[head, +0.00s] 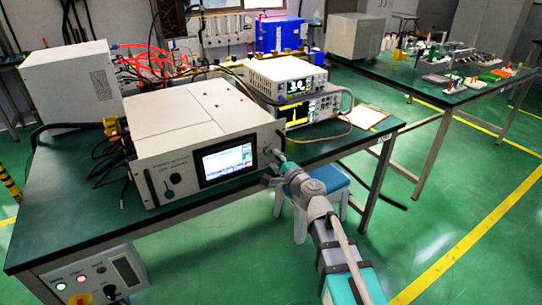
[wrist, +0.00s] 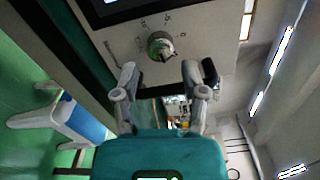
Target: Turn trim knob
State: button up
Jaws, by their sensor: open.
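The generator (head: 175,120) is a white box with a lit screen (head: 227,162) on its front panel. In the head view my gripper (head: 272,168) is close to the panel's right end, where the knob is hard to make out.
Stacked instruments (head: 300,95) stand right of the generator on the green bench (head: 75,225). Open floor lies to the right.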

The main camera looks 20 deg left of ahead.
jog(key=v, duration=0.7)
jog(key=shift+s+d, duration=0.2)
